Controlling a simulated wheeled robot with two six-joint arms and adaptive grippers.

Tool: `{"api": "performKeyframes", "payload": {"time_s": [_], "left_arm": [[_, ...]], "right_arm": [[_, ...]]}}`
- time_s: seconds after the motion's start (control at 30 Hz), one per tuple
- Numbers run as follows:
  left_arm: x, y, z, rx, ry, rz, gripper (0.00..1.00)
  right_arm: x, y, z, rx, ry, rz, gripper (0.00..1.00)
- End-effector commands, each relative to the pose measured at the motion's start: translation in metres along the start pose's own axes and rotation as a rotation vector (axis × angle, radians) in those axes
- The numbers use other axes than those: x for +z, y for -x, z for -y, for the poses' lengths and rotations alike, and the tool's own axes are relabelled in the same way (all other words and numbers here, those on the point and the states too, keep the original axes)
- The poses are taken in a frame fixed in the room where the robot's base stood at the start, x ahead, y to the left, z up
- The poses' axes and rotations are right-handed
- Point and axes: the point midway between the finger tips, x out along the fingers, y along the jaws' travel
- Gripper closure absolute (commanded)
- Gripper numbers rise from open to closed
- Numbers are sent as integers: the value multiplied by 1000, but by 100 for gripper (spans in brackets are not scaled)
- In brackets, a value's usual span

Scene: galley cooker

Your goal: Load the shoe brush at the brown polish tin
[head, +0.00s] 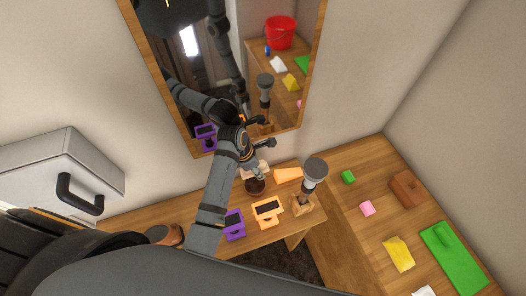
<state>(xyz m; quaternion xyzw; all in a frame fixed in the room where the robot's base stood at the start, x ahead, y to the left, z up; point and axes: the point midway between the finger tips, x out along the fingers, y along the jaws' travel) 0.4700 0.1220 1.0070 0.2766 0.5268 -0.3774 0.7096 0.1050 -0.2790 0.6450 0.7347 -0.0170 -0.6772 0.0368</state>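A small round dark-brown tin (255,187) stands on the wooden counter beneath the mirror; it looks like the brown polish tin. My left gripper (256,171) is close above it and points down at it. The gripper is small and partly hidden by my wrist, so I cannot tell whether its fingers are open or shut, or whether they touch the tin. I cannot make out a shoe brush for certain in it. A brown rounded object with a dark side (165,234) lies at the counter's left, partly hidden by my arm. My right gripper is not in view.
Purple (233,225) and orange (267,211) stands with dark tops are in front of the tin. A grey-topped upright tool (314,171) stands right in a wooden block (302,204). A mirror (245,55) hangs behind. The side counter (350,210) holds scattered coloured items.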

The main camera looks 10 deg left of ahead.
Motion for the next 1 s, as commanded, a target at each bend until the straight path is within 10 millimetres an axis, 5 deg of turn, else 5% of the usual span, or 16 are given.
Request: {"api": "performKeyframes", "payload": {"time_s": [0.2,0.5,0.7,1.0], "left_arm": [[-2,-6,1,-1,-4,-1,88],[-13,-38,1,-2,-3,-3,88],[-17,-54,1,-1,-2,-1,88],[-18,-58,1,-1,-2,-1,88]], "right_arm": [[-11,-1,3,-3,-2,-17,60],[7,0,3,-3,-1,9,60],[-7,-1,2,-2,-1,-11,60],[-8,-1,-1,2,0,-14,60]]}}
